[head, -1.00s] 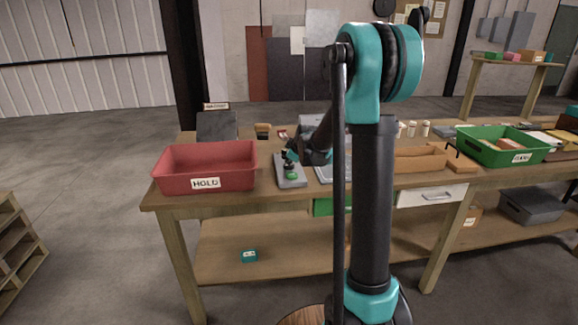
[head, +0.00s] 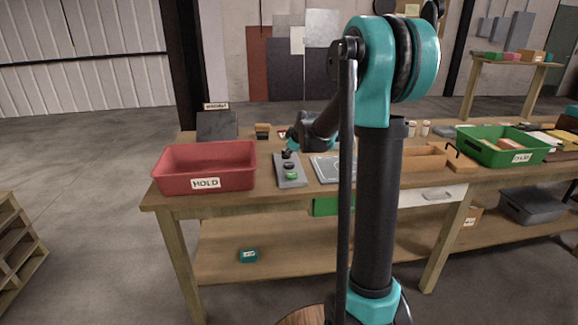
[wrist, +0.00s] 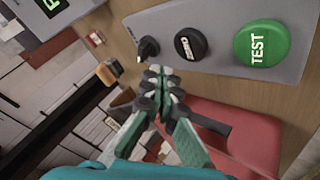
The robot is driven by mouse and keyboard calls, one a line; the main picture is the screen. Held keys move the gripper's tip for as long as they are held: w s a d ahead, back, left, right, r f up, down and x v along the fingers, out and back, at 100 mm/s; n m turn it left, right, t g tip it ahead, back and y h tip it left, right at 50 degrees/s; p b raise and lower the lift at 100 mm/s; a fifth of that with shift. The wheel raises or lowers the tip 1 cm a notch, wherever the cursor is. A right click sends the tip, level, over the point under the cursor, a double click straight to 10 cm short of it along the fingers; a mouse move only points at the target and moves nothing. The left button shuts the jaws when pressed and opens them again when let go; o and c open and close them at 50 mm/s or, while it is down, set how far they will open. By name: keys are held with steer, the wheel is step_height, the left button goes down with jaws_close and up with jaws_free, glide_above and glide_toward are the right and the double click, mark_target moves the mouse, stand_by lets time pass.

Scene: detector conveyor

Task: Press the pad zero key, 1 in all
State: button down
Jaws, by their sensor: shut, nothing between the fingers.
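The grey control pad (head: 292,182) lies on the bench beside the red bin. In the wrist view it carries a green TEST button (wrist: 260,43), a round black key with white lettering (wrist: 190,44), likely the zero key, and a black knob (wrist: 147,48). The black key (head: 289,166) and green button (head: 291,176) also show in the head view. My gripper (wrist: 160,73) is shut and empty. In the wrist view its tips appear below the knob and to the lower left of the black key. I see no contact with the key; the height gap is unclear.
The red HOLD bin (head: 207,184) stands close left of the pad. A dark display with green characters (wrist: 46,10) shows in the wrist view. A green bin (head: 500,157) stands at the bench's right.

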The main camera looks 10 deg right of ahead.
steer(key=shift+r, duration=1.1)
